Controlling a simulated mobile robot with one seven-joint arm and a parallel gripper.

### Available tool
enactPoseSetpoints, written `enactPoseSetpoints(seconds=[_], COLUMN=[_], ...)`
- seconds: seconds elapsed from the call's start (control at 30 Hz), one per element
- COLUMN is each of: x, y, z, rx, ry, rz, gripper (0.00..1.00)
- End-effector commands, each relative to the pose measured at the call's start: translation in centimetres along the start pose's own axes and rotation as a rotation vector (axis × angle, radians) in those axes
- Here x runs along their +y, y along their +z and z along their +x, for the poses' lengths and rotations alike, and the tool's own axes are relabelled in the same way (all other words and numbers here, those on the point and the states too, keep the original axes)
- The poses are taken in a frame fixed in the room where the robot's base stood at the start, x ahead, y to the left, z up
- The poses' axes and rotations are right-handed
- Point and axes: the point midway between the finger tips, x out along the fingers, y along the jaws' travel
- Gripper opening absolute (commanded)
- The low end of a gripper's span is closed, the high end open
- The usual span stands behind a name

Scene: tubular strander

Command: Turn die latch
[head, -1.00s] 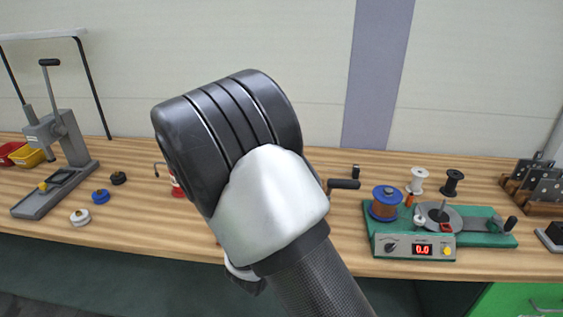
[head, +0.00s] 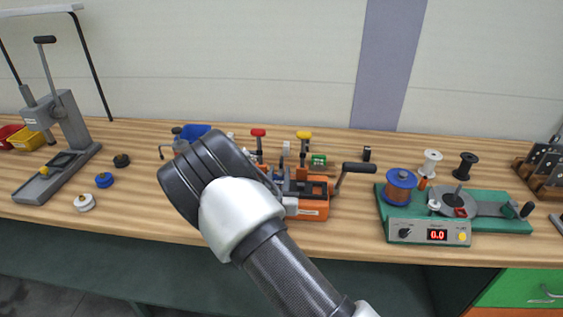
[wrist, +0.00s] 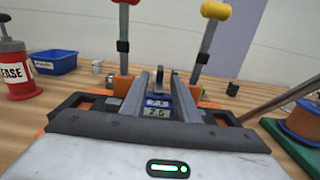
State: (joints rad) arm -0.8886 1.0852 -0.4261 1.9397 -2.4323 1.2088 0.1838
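The orange machine (head: 312,208) stands on the bench, partly hidden behind my arm in the head view. It carries a red-knobbed lever (head: 258,134), a yellow-knobbed lever (head: 303,136) and a dark crank handle (head: 357,168). I cannot tell which part is the die latch. My gripper (wrist: 152,106) has dark fingers wide apart, with nothing visibly held; the head view hides it.
A green winder (head: 428,230) with a copper spool (head: 400,186) stands to the right. A grey lever press (head: 62,130) is at left, with several small spools before it.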

Motion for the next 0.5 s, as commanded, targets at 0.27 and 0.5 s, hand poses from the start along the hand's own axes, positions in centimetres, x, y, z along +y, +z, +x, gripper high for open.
enactPoseSetpoints(seconds=[0.27, 0.5], x=[-0.1, -0.1], y=[0.0, 0.0], z=[4.8, 6.2], rx=[-0.001, 0.000], ry=[-0.001, -0.001], rz=[0.001, 0.000], gripper=[0.28, 0.28])
